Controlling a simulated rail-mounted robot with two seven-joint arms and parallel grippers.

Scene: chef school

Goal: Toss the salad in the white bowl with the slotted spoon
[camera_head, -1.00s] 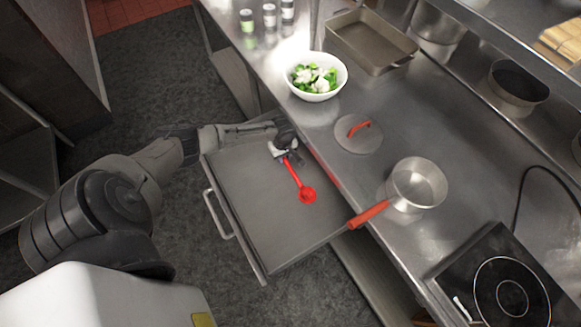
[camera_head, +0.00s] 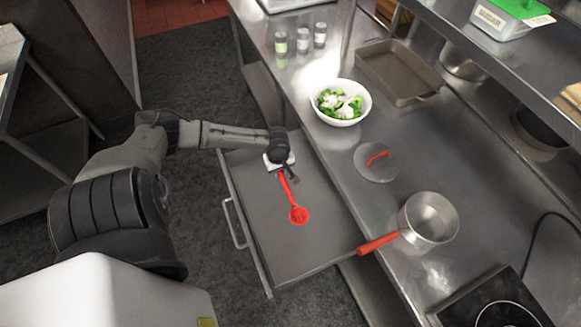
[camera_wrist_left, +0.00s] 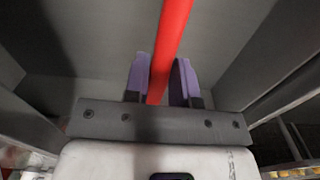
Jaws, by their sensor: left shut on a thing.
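The red slotted spoon (camera_head: 298,214) is in or just above the open drawer, its head toward the front of the picture. My left gripper (camera_head: 284,172) is shut on the spoon's handle. In the left wrist view the red handle (camera_wrist_left: 171,50) runs between the two purple-lined fingers of the gripper (camera_wrist_left: 162,82). Whether the spoon touches the drawer bottom is hard to tell. The white bowl (camera_head: 326,115) holds green leaves and white pieces and stands on the steel counter behind the drawer. My right gripper is not in view.
The open drawer (camera_head: 317,262) juts out from the counter. A saucepan (camera_head: 428,222) with a red handle reaches over the drawer's edge. A lid (camera_head: 377,168), a rectangular pan (camera_head: 392,72) and several shakers (camera_head: 301,41) stand on the counter. An induction hob (camera_head: 490,302) is at lower right.

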